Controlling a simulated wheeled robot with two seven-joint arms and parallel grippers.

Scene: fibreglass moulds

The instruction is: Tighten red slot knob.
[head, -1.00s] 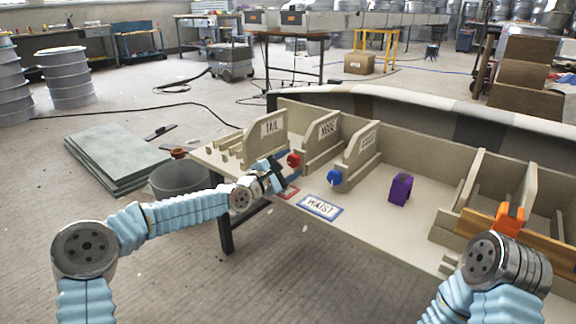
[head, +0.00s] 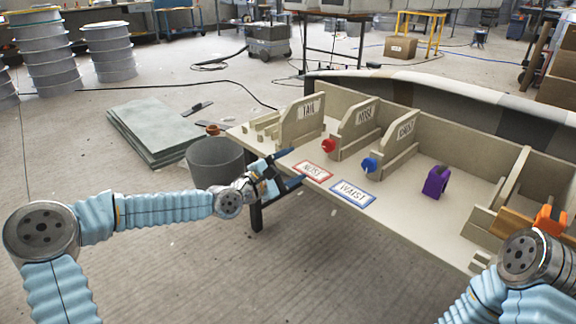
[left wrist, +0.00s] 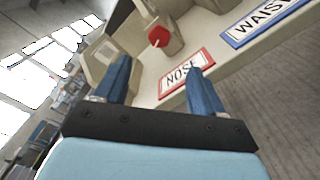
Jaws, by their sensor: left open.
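The red knob (head: 329,146) sits on the front of the slot holder marked NOSE (head: 362,122). It also shows in the left wrist view (left wrist: 158,37), ahead of the fingers and apart from them. My left gripper (head: 296,167) is open and empty, at the table's front edge, to the left of the red-framed NOSE label (head: 312,170). In the left wrist view its two blue fingers (left wrist: 158,75) stand wide apart, with the NOSE label (left wrist: 186,74) beyond the right finger. My right gripper is not in view; only part of my right arm shows.
A blue knob (head: 370,165) is on the holder to the right, behind the blue-framed WAIST label (head: 352,193). A purple clamp (head: 436,181) and an orange clamp (head: 550,219) are further right. A grey bin (head: 215,160) stands on the floor left of the table (head: 408,226).

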